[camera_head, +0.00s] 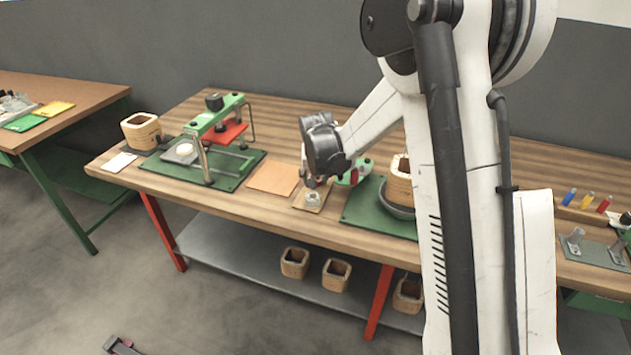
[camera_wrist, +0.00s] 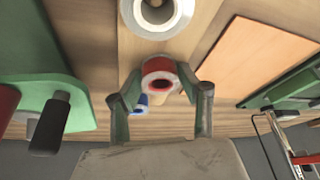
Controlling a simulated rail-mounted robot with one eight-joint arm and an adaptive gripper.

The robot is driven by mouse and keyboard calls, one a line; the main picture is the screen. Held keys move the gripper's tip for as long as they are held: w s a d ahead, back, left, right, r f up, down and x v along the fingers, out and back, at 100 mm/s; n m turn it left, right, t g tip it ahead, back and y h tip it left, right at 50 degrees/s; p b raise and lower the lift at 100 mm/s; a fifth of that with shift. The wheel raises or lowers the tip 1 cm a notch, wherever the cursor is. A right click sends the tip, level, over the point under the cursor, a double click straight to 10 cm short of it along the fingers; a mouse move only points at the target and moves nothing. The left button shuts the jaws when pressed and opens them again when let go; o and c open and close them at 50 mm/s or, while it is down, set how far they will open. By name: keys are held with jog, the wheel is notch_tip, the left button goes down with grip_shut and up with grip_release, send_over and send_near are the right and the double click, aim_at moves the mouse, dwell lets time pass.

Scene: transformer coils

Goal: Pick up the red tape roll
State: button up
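The red tape roll (camera_wrist: 161,71) shows in the wrist view, with a pale core and its round opening facing the camera. My gripper (camera_wrist: 159,86) has its two fingers on either side of the roll, with a small gap showing at each side. It is open. In the head view my gripper (camera_head: 317,181) points down over a small wooden board (camera_head: 309,207) on the workbench. I cannot make out the red roll there; the gripper appears to hide it.
A white roll (camera_wrist: 157,14) stands close beyond the red one, and a blue roll (camera_wrist: 139,104) sits just behind it, near the left finger. A green fixture (camera_wrist: 40,65) with a black-handled part lies left. An orange sheet (camera_wrist: 258,62) lies flat right.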

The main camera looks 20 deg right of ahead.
jog(key=c, duration=0.4)
jog(key=shift+r, duration=0.5)
jog(key=r, duration=0.2)
jog(key=a+r, duration=0.1)
jog(key=shift+s+r, duration=0.35)
jog(key=shift+r, duration=0.05)
jog(key=s+a+r, duration=0.4)
jog(key=a, duration=0.1)
jog(key=s+a+r+p, duration=0.1)
jog(key=s+a+r, duration=0.1)
jog(key=a, duration=0.1)
jog(key=shift+s+a+r, duration=0.1)
jog(key=shift+s, duration=0.2)
